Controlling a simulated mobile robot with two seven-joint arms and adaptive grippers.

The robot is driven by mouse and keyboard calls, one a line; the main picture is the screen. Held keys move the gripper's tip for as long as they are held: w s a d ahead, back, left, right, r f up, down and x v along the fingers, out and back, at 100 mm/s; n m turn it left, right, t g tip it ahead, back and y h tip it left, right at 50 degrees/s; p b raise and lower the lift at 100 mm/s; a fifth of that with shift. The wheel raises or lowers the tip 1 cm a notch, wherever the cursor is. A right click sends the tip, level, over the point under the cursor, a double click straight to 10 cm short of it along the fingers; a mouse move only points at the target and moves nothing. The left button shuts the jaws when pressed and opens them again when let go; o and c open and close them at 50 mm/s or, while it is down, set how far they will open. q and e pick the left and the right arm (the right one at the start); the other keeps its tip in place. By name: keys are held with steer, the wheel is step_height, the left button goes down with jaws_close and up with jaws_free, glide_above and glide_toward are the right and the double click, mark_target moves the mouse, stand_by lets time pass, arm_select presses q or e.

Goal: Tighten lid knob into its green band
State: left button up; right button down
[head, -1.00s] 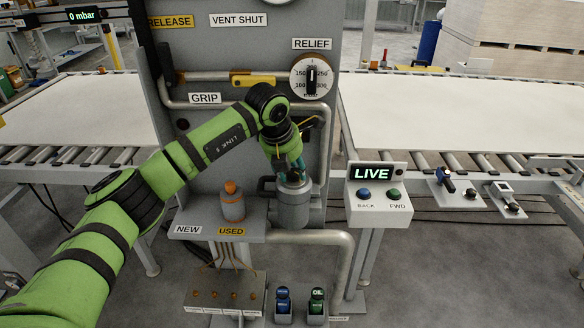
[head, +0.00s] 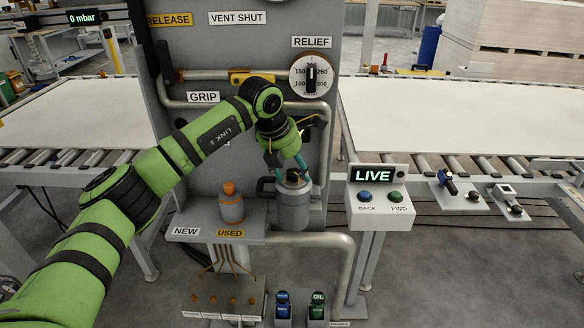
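The lid knob (head: 293,176) is a small dark piece on top of the grey metal canister (head: 293,205), which is mounted at the front of the grey panel. My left gripper (head: 288,172) points down at the lid from above. Its teal fingers are spread apart, one on each side of the knob, with the knob visible between them. I cannot tell whether a fingertip touches the lid. The green band cannot be made out at this size. My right gripper is not in view.
An orange-capped grey filter (head: 231,204) stands left of the canister on a shelf (head: 190,233) labelled NEW and USED. A LIVE control box (head: 378,203) is close on the right. A bent pipe (head: 338,265) runs below. The RELIEF dial (head: 311,76) is above.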

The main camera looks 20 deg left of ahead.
arm_select(q)
steer(key=v, duration=1.2)
